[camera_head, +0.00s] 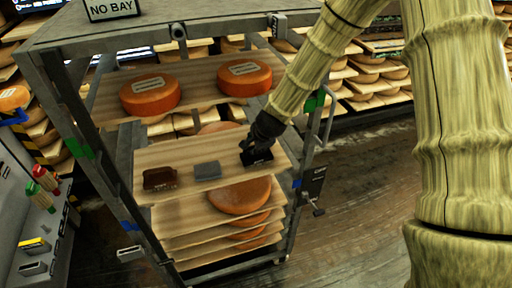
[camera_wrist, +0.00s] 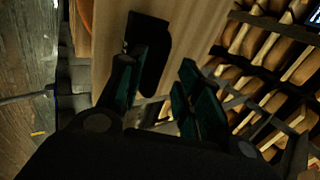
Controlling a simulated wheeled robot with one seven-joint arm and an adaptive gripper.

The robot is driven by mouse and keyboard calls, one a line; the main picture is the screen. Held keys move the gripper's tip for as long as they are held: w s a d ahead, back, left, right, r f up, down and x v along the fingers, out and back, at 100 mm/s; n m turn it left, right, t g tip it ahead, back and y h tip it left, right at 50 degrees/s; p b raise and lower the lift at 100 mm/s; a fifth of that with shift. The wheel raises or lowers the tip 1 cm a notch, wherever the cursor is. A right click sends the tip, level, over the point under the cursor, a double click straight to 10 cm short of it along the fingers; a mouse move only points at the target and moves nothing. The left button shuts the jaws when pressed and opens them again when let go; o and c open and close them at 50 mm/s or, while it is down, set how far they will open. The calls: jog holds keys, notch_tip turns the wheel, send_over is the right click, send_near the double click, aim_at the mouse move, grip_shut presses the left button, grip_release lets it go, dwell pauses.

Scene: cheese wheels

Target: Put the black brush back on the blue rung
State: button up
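The black brush (camera_head: 260,158) lies near the right end of a wooden board (camera_head: 222,187) in the metal rack. My gripper (camera_head: 252,143) is just above it, reaching in from the right. In the wrist view, my gripper (camera_wrist: 157,88) has its fingers apart with a gap between them. The black brush (camera_wrist: 156,62) shows ahead, partly overlapped by the left finger; whether they touch is unclear.
A brown block (camera_head: 159,178) and a grey block (camera_head: 207,170) lie left on the same board. Orange cheese wheels (camera_head: 149,95) stand on the shelf above, and another wheel (camera_head: 239,196) sits below. Green marks (camera_head: 80,148) sit higher. Open floor (camera_head: 360,200) lies right.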

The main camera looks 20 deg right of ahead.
jog(key=b+v, duration=0.1)
jog(key=v, duration=0.5)
jog(key=shift+s+r, duration=0.2)
jog(key=shift+r, duration=0.1)
jog(key=shift+f, duration=0.1)
dwell(1.2)
